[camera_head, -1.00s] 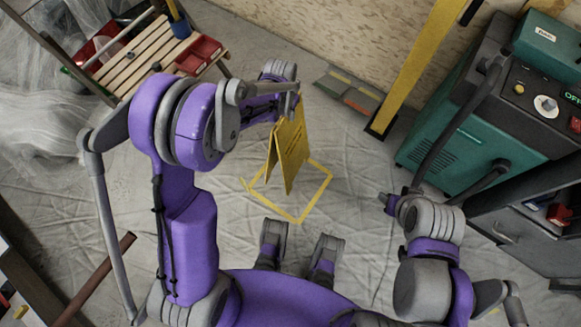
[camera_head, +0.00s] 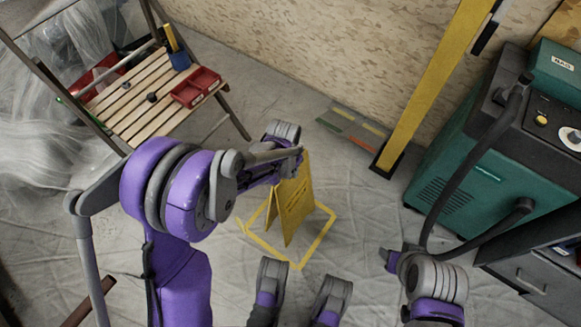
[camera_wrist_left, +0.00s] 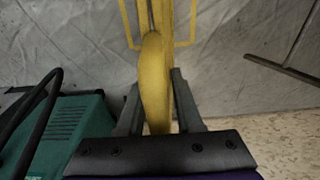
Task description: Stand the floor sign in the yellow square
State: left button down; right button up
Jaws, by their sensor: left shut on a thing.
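The yellow floor sign (camera_head: 292,205) stands roughly upright, its two panels spread a little apart at the bottom. Its lower edge appears inside the yellow square (camera_head: 318,243) taped on the floor; I cannot tell whether it touches the floor. My left gripper (camera_head: 298,158) is shut on the sign's top edge. In the left wrist view the sign (camera_wrist_left: 155,75) sits between the two fingers (camera_wrist_left: 158,108), with parts of the square (camera_wrist_left: 186,43) beyond it. The square's far side is partly hidden by the sign and gripper. My right gripper (camera_head: 389,259) is empty, right of the square.
A wooden slatted stand (camera_head: 140,105) with red trays (camera_head: 195,87) is at the upper left. A yellow post (camera_head: 425,95) and a green machine (camera_head: 465,165) with a black hose stand at the right. A flat grey panel (camera_head: 350,126) lies by the wall.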

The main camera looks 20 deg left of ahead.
pick_arm(q)
jog(key=shift+f+b, duration=0.5)
jog(key=shift+f, duration=1.35)
jog(key=shift+f, duration=0.2)
jog(key=c, duration=0.6)
grip_release()
jog(key=shift+r, duration=0.1)
